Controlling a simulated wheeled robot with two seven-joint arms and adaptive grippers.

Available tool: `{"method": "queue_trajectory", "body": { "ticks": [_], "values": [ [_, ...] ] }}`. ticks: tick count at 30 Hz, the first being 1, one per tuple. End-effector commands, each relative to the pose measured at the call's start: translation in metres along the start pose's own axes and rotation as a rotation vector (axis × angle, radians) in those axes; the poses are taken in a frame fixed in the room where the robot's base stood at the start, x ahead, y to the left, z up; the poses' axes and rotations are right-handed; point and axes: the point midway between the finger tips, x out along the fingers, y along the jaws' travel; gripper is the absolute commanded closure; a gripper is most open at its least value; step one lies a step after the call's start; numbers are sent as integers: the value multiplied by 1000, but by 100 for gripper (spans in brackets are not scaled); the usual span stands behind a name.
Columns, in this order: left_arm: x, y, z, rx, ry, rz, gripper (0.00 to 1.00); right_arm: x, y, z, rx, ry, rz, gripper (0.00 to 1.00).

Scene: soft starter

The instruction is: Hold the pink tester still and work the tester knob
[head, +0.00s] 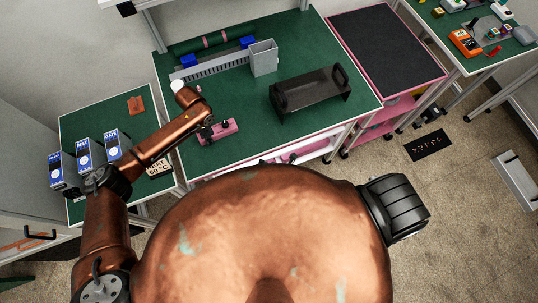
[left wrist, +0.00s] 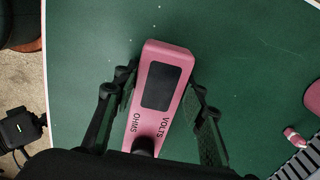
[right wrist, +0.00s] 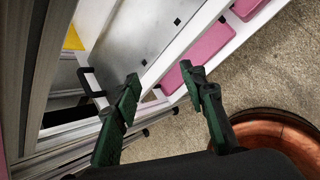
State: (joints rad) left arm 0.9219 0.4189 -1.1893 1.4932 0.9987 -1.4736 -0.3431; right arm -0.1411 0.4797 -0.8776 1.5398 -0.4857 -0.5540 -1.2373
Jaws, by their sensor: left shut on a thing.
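The pink tester (head: 226,130) lies on the green bench mat, close to the front left edge. In the left wrist view the pink tester (left wrist: 170,52) has a dark screen and the words VOLTS and OHMS. My left gripper (left wrist: 158,84) is shut on it, one finger along each long side. The dark tester knob (left wrist: 144,146) shows at the tester's near end, partly hidden by my gripper body. My right gripper (right wrist: 163,84) is open and empty, away from the tester and over the floor beside a bench frame. It is hidden in the head view.
A black tray with handles (head: 312,92) and a grey bin (head: 264,57) stand on the bench right of and behind the tester. Several blue-and-white boxes (head: 86,153) stand on the left side table. A pink-edged cart (head: 385,50) is at the right. Mat around the tester is clear.

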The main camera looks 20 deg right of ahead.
Motion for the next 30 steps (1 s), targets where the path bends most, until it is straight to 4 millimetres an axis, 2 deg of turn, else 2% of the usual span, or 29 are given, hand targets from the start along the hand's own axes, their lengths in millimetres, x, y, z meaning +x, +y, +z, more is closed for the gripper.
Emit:
{"method": "queue_trajectory", "body": {
  "ticks": [14,20,23,26,30],
  "values": [
    [0,0,0,0,1,-1,92,2,-6,1,25,1,-7,61],
    [0,0,0,0,1,-1,92,3,-15,14,-77,9,33,61],
    [0,0,0,0,1,-1,92,0,-28,25,-184,32,70,61],
    [0,0,0,0,1,-1,92,-5,-52,37,-304,78,98,61],
    [0,0,0,0,1,-1,92,-21,-99,56,-457,166,103,61]
  ]
}}
